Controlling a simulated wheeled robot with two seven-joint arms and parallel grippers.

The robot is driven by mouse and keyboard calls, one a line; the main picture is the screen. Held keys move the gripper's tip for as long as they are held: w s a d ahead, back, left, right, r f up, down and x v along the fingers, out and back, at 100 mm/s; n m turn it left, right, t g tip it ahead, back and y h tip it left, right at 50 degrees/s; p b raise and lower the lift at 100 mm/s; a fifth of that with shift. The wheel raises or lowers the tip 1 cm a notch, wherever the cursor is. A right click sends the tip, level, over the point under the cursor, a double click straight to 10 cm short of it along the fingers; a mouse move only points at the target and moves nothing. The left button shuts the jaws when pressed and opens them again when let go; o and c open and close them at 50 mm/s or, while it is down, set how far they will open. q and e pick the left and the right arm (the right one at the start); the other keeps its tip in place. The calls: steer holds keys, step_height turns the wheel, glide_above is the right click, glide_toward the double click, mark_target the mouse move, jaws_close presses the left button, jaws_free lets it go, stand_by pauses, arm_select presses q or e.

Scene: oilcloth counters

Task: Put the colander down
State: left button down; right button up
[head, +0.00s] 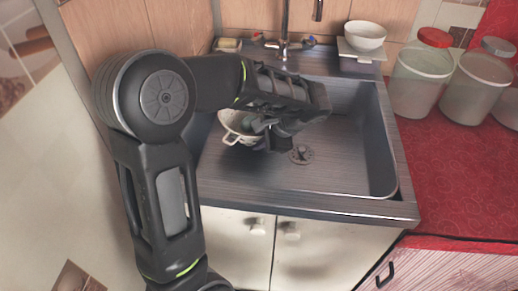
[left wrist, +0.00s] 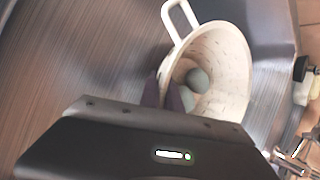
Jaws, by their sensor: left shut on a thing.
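The colander (head: 232,124) is cream-coloured with loop handles and hangs at my left gripper (head: 262,136), over the left part of the dark sink (head: 350,188). In the left wrist view the colander (left wrist: 238,70) is tilted, its open side partly toward the camera. A roundish grey-green thing (left wrist: 197,80) and part of another lie inside it. My left gripper is shut on the colander's near wall; its fingers (left wrist: 165,95) show there. Whether the colander touches the sink floor I cannot tell. My right gripper is not in view.
The basin is clear around its drain (head: 301,154) and on the right. A faucet (head: 284,45) stands behind. A white bowl (head: 365,36) sits at the back right. Lidded jars (head: 420,75) stand on the red counter (head: 450,170).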

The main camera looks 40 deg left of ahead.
arm_select(q)
steer(key=shift+f, duration=1.45)
steer(key=shift+f+b, duration=0.2)
steer(key=shift+b, duration=0.15)
steer(key=c, duration=1.6)
jaws_free()
steer(key=shift+o, duration=0.2)
steer(key=shift+r, duration=0.15)
steer(key=shift+r, duration=0.2)
steer(key=p+v, duration=0.2)
steer(key=v, duration=0.9)
steer(key=shift+d+r, duration=0.3)
